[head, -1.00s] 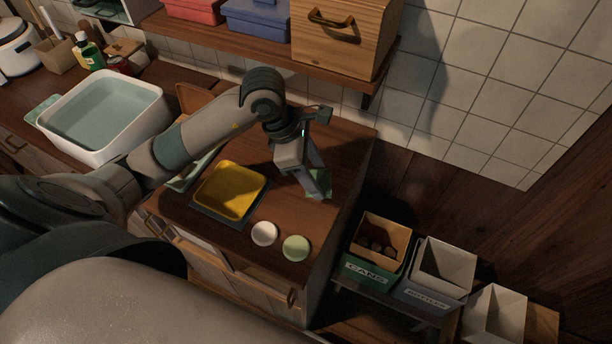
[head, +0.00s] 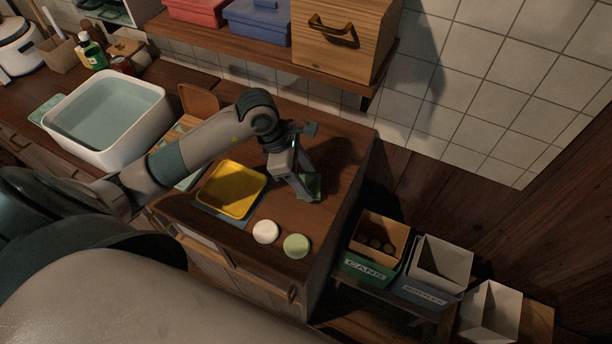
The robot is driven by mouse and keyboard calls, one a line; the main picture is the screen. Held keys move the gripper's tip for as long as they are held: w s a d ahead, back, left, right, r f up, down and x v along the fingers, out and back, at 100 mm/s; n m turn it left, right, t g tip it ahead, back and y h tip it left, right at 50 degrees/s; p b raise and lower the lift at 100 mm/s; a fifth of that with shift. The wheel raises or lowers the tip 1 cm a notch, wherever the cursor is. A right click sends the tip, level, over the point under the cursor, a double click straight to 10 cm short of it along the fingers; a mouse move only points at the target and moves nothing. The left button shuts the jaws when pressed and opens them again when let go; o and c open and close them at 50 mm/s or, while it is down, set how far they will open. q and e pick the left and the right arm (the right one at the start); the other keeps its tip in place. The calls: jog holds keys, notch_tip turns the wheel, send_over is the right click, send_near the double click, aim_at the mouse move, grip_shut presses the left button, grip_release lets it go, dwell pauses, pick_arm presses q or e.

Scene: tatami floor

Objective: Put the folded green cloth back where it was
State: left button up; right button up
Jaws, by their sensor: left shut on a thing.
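The folded green cloth (head: 314,183) is a small dark green piece at the tips of my left gripper (head: 308,190), over the right part of the wooden counter. The gripper is shut on it, pointing down. The fingers hide part of the cloth, and I cannot tell whether it touches the counter. The yellow tray (head: 232,190) lies just left of the gripper on a blue-grey cloth or mat (head: 222,215). My right gripper is not in view.
A white lid (head: 265,231) and a pale green lid (head: 296,245) lie near the counter's front edge. A white basin (head: 106,118) stands left. A shelf (head: 225,38) with a wooden box (head: 340,35) overhangs behind. Bins, including a green one (head: 366,270), stand lower right.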

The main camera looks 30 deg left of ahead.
pick_arm(q)
jog(key=shift+f, duration=0.3)
jog(key=shift+f+b, duration=0.2)
jog(key=shift+b, duration=0.1)
jog(key=o, duration=0.9)
jog(key=shift+r, duration=0.1)
jog(key=shift+o, duration=0.2)
jog(key=shift+r, duration=0.1)
